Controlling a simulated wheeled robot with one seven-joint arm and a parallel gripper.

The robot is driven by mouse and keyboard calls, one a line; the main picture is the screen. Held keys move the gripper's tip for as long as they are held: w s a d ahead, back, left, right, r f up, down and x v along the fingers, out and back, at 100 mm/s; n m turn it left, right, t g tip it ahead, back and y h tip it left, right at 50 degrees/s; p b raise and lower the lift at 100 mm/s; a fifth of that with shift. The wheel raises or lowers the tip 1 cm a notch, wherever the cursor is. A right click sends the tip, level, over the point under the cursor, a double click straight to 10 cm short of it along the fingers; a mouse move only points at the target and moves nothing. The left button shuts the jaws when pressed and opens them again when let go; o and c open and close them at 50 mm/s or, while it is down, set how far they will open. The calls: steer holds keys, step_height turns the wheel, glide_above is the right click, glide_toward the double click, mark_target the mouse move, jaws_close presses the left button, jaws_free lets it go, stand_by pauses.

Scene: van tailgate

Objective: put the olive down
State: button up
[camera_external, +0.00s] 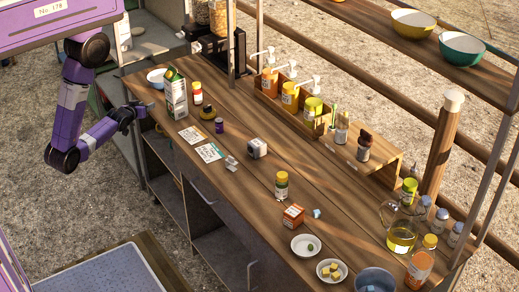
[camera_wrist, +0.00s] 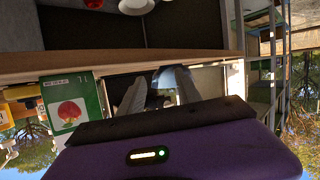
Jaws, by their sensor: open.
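A small green olive (camera_external: 310,247) lies on a small white plate (camera_external: 297,241) near the front edge of the wooden counter. My gripper (camera_external: 140,108) is at the far left end of the counter, well away from the olive. In the wrist view, which looks upside down, my gripper (camera_wrist: 158,92) has its two grey fingers spread apart, with nothing seen between them. The olive does not show in the wrist view.
A second white plate (camera_external: 322,278) with yellow cubes stands beside the olive's plate. An orange box (camera_external: 293,216) and a yellow-capped jar (camera_external: 281,186) stand behind. A tall carton (camera_external: 176,97) stands near my gripper. The counter's middle has clear patches.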

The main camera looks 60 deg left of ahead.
steer(key=s+d+r+m+t+h, duration=0.1)
steer(key=s+d+r+m+h, duration=0.2)
steer(key=d, duration=0.7)
steer(key=s+d+r+m+t+h, duration=0.1)
steer(key=s+d+r+m+h, duration=0.2)
steer(key=d+r, duration=0.3)
steer(key=s+d+r+m+t+h+b, duration=0.1)
steer(key=s+d+r, duration=0.4)
steer(key=d, duration=0.9)
steer(key=shift+s+d+r+m+t+h, duration=0.15)
steer(key=shift+s+r+m+t+h, duration=0.25)
steer(key=shift+m+h, duration=0.5)
